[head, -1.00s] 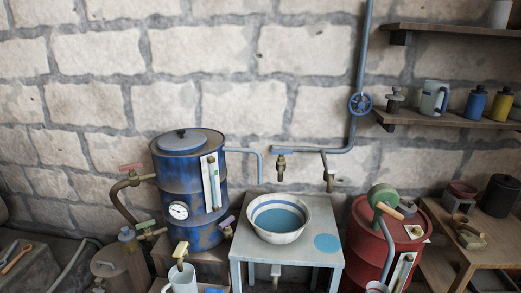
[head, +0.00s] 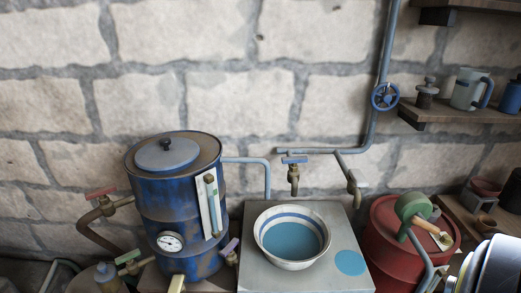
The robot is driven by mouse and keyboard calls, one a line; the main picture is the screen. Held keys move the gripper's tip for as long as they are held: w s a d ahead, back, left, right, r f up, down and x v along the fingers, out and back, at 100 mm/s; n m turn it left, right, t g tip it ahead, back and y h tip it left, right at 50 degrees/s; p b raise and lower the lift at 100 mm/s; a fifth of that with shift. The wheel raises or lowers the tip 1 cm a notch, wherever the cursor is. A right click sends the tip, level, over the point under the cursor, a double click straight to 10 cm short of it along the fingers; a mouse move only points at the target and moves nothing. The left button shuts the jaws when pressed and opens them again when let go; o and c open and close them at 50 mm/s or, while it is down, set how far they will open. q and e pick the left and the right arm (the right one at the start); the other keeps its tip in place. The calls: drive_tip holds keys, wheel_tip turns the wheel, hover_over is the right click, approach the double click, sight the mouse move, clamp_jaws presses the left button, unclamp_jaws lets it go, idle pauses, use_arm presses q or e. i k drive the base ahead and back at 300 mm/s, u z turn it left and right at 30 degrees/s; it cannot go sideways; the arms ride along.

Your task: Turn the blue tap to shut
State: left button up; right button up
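The blue tap (head: 294,160) is on the wall pipe behind the table. It has a flat blue handle lying crosswise on a brass body, and its spout points down. A striped bowl (head: 262,250) holding blue water stands on the grey table in front of and below the tap. No stream is visible between spout and bowl. My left gripper is not in view. A white and dark part of what seems to be my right arm shows at the lower right corner, but no gripper fingers show.
A blue drum (head: 180,205) with a gauge stands left of the grey table (head: 320,278). A red drum (head: 385,240) with a green-headed pump stands right of it. A blue valve wheel (head: 385,96) is on the upright pipe, next to a wall shelf (head: 460,115).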

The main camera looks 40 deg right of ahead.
sight(294, 161)
drive_tip(key=z, duration=0.45)
drive_tip(key=i, duration=0.95)
drive_tip(key=z, duration=0.75)
